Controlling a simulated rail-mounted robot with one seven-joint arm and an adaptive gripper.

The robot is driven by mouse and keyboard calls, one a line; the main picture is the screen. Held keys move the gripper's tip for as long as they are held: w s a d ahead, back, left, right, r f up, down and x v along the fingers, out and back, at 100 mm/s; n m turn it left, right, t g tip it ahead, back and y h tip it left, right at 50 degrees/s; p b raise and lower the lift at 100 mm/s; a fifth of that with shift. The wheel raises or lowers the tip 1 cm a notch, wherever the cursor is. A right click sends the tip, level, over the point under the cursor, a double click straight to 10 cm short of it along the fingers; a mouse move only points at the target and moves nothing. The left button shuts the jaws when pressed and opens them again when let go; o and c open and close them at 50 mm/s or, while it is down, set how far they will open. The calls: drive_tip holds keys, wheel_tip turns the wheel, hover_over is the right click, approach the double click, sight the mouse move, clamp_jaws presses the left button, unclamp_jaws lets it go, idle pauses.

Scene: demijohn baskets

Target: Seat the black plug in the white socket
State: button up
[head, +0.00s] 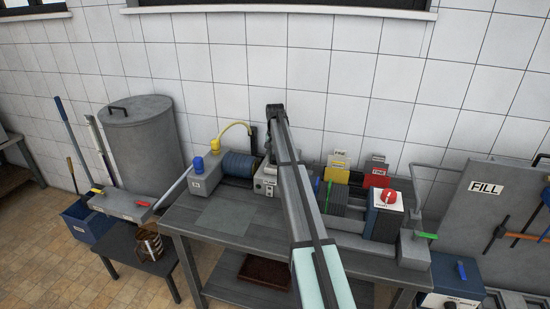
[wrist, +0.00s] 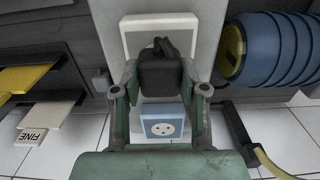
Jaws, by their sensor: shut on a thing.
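In the wrist view, my gripper (wrist: 160,76) has its two green fingers shut on the black plug (wrist: 160,68), one on each side. The plug is in front of a square white socket plate (wrist: 130,36) on a grey panel. The plug hides the middle of this plate, so I cannot tell whether it is touching or inside the socket. In the head view, my arm reaches over the bench and hides my gripper, the plug and the socket.
A second socket (wrist: 162,127) with a blue surround and bare holes sits below the plug in the wrist view. A blue ribbed roll (wrist: 272,50) stands to the right. In the head view, the bench (head: 225,215) has bare room at front left.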

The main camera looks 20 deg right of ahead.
drive_tip(key=shift+f, duration=0.4)
drive_tip(key=o, duration=1.1)
drive_tip(key=shift+o, duration=0.2)
drive_tip(key=shift+r, duration=0.1)
wheel_tip(320, 180, up, 12)
